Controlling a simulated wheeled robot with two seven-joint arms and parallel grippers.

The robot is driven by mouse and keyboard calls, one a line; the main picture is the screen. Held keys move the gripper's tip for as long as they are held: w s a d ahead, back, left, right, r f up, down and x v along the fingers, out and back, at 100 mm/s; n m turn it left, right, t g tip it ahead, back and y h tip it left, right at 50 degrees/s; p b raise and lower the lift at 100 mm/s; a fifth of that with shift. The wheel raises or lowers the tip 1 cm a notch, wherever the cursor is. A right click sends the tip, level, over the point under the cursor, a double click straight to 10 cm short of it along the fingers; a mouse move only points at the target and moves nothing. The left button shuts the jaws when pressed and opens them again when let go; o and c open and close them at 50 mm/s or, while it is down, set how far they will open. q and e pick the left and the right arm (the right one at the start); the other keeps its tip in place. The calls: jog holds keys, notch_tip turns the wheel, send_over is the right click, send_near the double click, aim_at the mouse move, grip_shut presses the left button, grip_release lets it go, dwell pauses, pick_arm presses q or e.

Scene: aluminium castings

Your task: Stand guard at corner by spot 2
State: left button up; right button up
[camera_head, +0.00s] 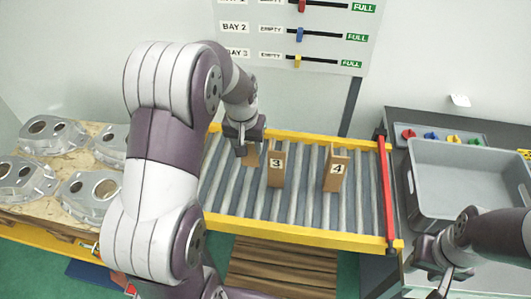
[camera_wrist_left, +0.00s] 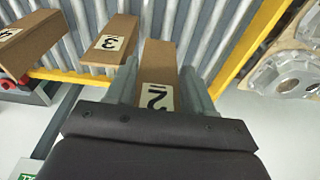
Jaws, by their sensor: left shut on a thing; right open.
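A brown cardboard corner guard labelled 2 (camera_wrist_left: 160,58) is between the fingers of my left gripper (camera_wrist_left: 161,80), which is shut on it. In the head view my left gripper (camera_head: 246,138) is over the back left of the roller conveyor, with the lower part of that guard (camera_head: 252,158) showing beneath it. Guard 3 (camera_head: 274,176) and guard 4 (camera_head: 333,178) are on the rollers to its right. They also show in the left wrist view, guard 3 (camera_wrist_left: 116,32) and guard 4 (camera_wrist_left: 35,38). My right gripper (camera_head: 436,279) is open and empty at lower right. I cannot make out a marked spot 2.
The conveyor (camera_head: 300,236) has yellow side rails and a red bar (camera_head: 386,190) at its right end. A grey bin (camera_head: 470,163) stands right. Aluminium castings (camera_head: 92,186) lie on a board at left. A bay board (camera_head: 275,45) with sliders hangs behind.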

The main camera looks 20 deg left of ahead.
pick_arm(q)
notch_tip(320, 180, down, 9)
jog(key=s+p, duration=0.1)
jog(key=s, duration=0.1)
jog(key=shift+f, duration=0.2)
jog(key=o, duration=1)
jog(key=shift+w+d, duration=0.1)
jog(key=shift+w, duration=0.05)
jog(key=shift+o, duration=0.2)
pick_arm(e)
jog(key=shift+s+d+r, duration=0.1)
jog(key=shift+s+r, duration=0.7)
jog(key=shift+r, duration=0.1)
